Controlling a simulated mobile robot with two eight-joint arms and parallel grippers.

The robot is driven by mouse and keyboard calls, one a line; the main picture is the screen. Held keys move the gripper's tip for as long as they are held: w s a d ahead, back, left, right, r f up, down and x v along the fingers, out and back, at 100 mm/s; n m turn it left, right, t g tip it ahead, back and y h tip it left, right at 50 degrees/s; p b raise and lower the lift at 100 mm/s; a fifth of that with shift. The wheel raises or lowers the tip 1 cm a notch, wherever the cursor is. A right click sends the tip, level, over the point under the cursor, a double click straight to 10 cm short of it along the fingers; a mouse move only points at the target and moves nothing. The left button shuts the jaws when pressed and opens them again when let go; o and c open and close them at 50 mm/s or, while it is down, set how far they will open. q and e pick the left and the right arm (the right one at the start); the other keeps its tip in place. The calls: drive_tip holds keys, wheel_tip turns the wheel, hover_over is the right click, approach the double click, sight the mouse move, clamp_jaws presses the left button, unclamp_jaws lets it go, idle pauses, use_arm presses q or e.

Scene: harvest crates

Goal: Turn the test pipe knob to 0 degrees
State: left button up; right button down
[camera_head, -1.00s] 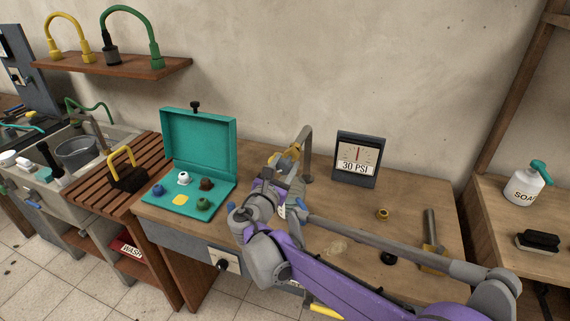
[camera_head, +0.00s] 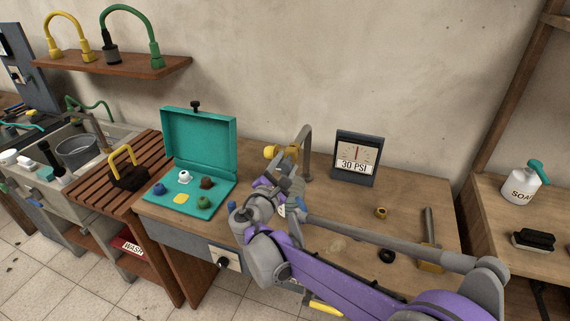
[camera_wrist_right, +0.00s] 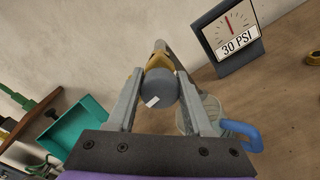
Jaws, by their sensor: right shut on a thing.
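The test pipe (camera_head: 306,143) is a grey bent pipe standing on the wooden bench, with a yellow fitting (camera_head: 271,151) at its end. In the right wrist view, the dark grey round knob (camera_wrist_right: 164,88) with a white mark sits in front of the yellow fitting. The white mark lies toward the lower left of the knob's face in that view. My right gripper (camera_wrist_right: 161,84) is shut on the knob, one finger on each side. In the head view my right gripper (camera_head: 288,168) partly hides the knob. My left gripper is not in view.
An open teal case (camera_head: 198,140) with small coloured knobs is to the left. A brass ring (camera_head: 381,212), a black ring (camera_head: 387,256) and a T-shaped tool (camera_head: 429,240) lie on the right. A blue-handled cup (camera_wrist_right: 205,115) is beside my right gripper.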

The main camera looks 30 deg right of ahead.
drive_tip(key=shift+m+p, duration=0.7)
drive_tip(key=shift+m, duration=2)
drive_tip(key=shift+f+m+p, duration=0.1)
drive_tip(key=shift+m+p, duration=0.55)
drive_tip(key=shift+m, duration=1.75)
drive_tip(key=shift+m+p, duration=0.7)
drive_tip(key=shift+m, duration=1.6)
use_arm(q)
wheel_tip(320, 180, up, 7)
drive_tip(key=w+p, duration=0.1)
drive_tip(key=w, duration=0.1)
use_arm(e)
drive_tip(key=shift+f+m, duration=0.1)
drive_tip(key=shift+m, duration=2.5)
drive_tip(key=shift+c, duration=1.5)
unclamp_jaws()
drive_tip(key=shift+a, duration=0.1)
